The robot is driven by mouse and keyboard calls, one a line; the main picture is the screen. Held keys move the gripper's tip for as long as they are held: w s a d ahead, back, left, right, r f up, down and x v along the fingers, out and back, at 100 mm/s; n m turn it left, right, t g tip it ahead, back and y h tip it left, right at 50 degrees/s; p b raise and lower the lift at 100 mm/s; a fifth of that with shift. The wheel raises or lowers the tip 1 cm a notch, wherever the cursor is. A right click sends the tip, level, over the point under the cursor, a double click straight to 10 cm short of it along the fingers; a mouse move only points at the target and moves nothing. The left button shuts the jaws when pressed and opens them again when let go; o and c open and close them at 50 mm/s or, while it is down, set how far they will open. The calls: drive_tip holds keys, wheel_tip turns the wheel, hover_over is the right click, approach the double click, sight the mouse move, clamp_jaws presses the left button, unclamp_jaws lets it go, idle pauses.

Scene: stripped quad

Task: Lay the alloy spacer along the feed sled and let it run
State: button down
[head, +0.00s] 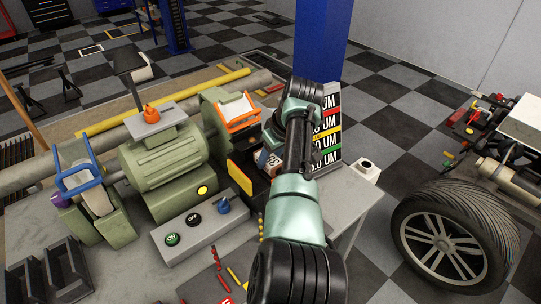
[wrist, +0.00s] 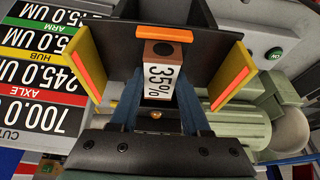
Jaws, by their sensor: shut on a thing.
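My gripper (wrist: 157,92) has its two blue fingers shut on a small block (wrist: 158,82), which I take to be the alloy spacer. It has a brown top with a dark round spot and a white face marked "35%". The block is between the yellow-and-orange side guides of a dark tray (wrist: 187,44), likely the feed sled. I cannot tell whether the block touches the tray. In the head view the block (head: 268,160) shows beside my arm, by the dark machine part and a yellow guide (head: 240,177). My arm hides much of this area.
A green machine (head: 165,172) stands on the bench at left. A control box (head: 193,222) has a green ON button, a black OFF button and a blue knob. A sign (head: 327,125) with UM values stands behind my arm. A tyre (head: 445,238) is at right.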

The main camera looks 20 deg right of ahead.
drive_tip(key=shift+c, duration=1.8)
unclamp_jaws()
drive_tip(key=shift+f, duration=0.1)
